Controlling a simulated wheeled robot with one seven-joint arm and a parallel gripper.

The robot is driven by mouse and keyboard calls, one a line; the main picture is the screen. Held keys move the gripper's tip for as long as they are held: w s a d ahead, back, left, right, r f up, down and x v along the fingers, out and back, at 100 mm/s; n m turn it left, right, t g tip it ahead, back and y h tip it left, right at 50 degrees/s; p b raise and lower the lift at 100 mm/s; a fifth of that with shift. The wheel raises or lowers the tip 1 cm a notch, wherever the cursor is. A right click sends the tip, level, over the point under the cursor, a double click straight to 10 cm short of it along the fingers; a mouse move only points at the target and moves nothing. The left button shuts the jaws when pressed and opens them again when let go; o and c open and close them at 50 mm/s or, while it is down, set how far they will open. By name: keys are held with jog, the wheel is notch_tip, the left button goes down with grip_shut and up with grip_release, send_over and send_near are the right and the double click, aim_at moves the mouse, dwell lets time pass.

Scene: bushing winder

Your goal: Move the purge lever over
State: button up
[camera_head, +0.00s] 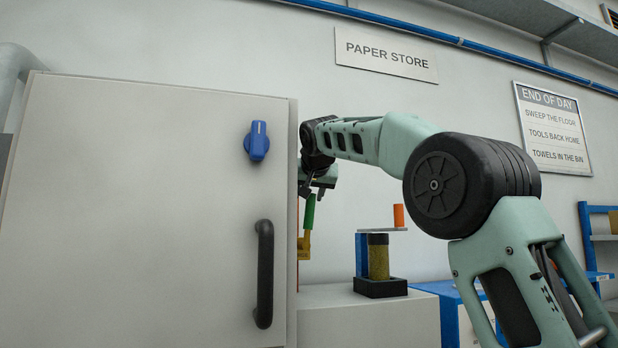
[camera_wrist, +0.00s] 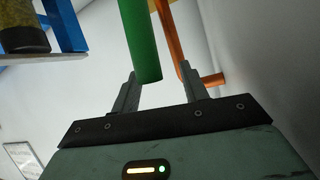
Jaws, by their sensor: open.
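A green lever grip (camera_head: 309,212), which I take for the purge lever, stands on a yellow fitting (camera_head: 305,246) just past the right edge of a large pale panel. In the wrist view the green grip (camera_wrist: 140,38) hangs down from the top, its free end between my fingers. My gripper (camera_head: 319,194) is at the top end of the grip. Its two fingers (camera_wrist: 158,70) are apart, one on each side of the green end; I cannot tell whether either touches it. The panel hides part of the fitting's left side.
The pale panel (camera_head: 140,200) with a blue knob (camera_head: 257,141) and black handle (camera_head: 264,273) fills the left. An orange pipe (camera_wrist: 171,45) runs close beside the grip. A winder-like stand (camera_head: 379,262) sits on a pale bench (camera_head: 370,318) to the right.

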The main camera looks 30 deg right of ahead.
notch_tip(320, 180, up, 5)
jog(key=shift+p, duration=0.65)
jog(key=shift+c, duration=0.3)
